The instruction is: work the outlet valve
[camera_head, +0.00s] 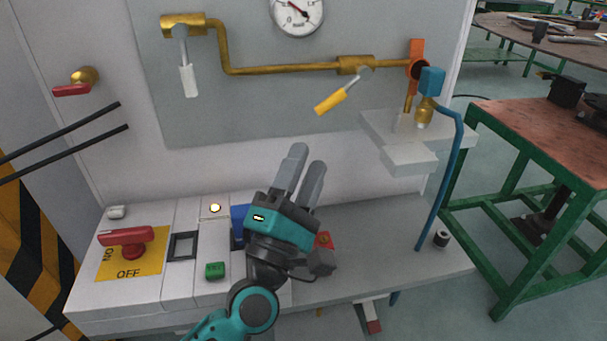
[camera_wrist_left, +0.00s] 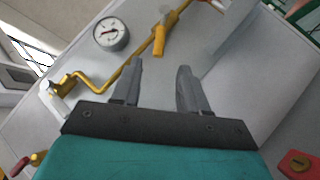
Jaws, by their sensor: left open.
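A brass pipe (camera_head: 285,68) runs across the grey panel. A valve with a yellow lever handle (camera_head: 332,103) sits on its right part; the lever slants down to the left. It also shows in the left wrist view (camera_wrist_left: 160,40), beyond my fingertips. A second valve with a white handle (camera_head: 189,80) hangs straight down at the pipe's left end. Which one is the outlet valve is not labelled. My left gripper (camera_head: 308,158) is open and empty, below the yellow lever and apart from it. Its two fingers show spread in the left wrist view (camera_wrist_left: 160,68). My right gripper is not in view.
A pressure gauge (camera_head: 297,14) is above the pipe. A grey shelf (camera_head: 410,160) juts out at right, below a blue fitting (camera_head: 431,80) with a blue hose (camera_head: 447,180). A red switch (camera_head: 128,240) and buttons are on the console. A green-framed table (camera_head: 540,135) stands right.

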